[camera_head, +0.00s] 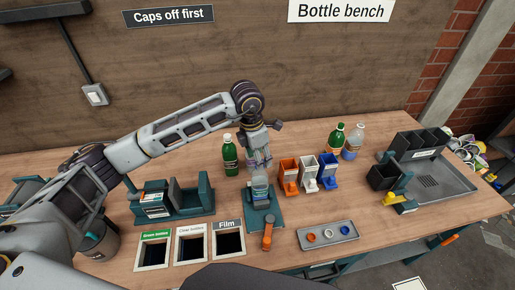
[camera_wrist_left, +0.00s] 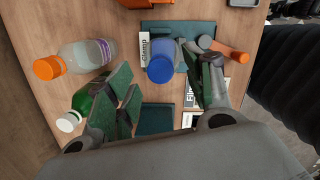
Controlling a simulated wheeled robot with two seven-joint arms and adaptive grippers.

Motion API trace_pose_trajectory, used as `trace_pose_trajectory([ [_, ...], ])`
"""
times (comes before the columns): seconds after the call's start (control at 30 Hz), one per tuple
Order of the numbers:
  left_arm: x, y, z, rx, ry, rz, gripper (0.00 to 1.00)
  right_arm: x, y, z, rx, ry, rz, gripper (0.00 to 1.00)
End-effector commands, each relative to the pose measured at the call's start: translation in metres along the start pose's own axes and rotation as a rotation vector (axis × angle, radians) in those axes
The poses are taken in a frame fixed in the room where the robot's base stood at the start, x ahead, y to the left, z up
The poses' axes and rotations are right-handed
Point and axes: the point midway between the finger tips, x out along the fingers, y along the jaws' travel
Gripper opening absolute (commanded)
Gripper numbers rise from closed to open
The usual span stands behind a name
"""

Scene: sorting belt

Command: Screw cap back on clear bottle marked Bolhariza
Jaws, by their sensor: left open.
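A clear bottle (camera_head: 260,190) stands upright in a teal holder with an orange handle (camera_head: 267,235). Its top is partly hidden by my gripper in the head view. In the left wrist view a blue round top (camera_wrist_left: 160,67) shows from above, and I cannot tell how tightly it sits. My left gripper (camera_head: 259,165) is just above the bottle, and in the left wrist view its fingers (camera_wrist_left: 165,95) are spread apart, with nothing between them. I cannot read a Bolhariza name on any bottle. My right gripper is not in view.
A green bottle (camera_head: 230,157) and a clear bottle with an orange cap (camera_wrist_left: 85,57) stand close behind the gripper. Orange, white and blue dispensers (camera_head: 307,177) stand to the right. A tray (camera_head: 345,241) holds loose caps. Three bench openings (camera_head: 191,230) lie in front.

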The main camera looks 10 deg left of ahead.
Motion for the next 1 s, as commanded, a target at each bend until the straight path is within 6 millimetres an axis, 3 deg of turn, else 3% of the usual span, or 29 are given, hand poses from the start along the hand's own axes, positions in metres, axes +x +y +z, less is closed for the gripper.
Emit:
trace_pose_trajectory([
  [0.5, 0.0112, -0.0001, -0.0001, 0.001, 0.0, 0.001, 0.52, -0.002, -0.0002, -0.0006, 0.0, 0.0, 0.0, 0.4],
  [0.9, 0.011, -0.0001, -0.0001, 0.001, 0.0, 0.001, 0.04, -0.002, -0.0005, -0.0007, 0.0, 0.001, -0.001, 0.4],
  [0.97, 0.0109, -0.0001, -0.0001, 0.001, 0.0, 0.001, 0.04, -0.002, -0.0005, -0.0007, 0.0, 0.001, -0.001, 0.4],
  [1.0, 0.0109, -0.0001, -0.0001, 0.001, 0.0, 0.001, 0.21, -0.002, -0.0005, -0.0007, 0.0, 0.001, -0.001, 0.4],
])
